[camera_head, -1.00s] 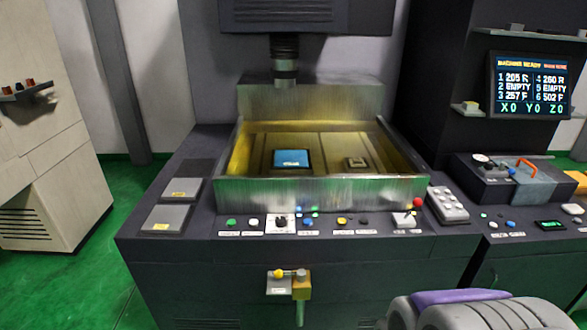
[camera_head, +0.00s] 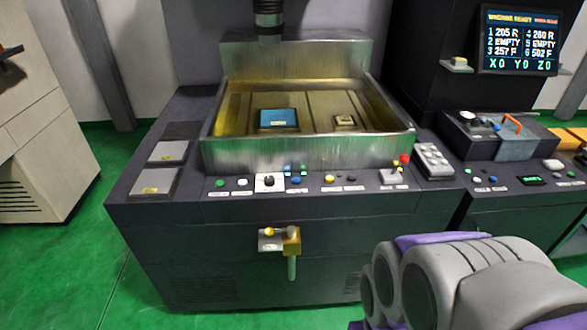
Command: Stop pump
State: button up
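The spark erosion machine (camera_head: 215,250) stands ahead, with an open metal tank (camera_head: 300,153) on top. A row of controls runs along its front panel: a green button (camera_head: 220,183), a black knob on a white plate (camera_head: 267,182), small blue and green buttons, a yellow button (camera_head: 329,179), a dark button (camera_head: 350,179) and a red-topped control (camera_head: 404,159) at the right. The labels are too small to read, so I cannot tell which one is the pump's. A valve with a yellow knob (camera_head: 269,232) sits on the front below. My arm shows at the lower right; my gripper is not clearly visible.
A blue block (camera_head: 278,118) and a small metal piece (camera_head: 344,121) lie in the tank. A screen (camera_head: 519,42) reads "MACHINE READY". A second console (camera_head: 525,187) stands at the right. Green floor (camera_head: 75,270) is free at the left.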

grip_shut()
dwell(1.4)
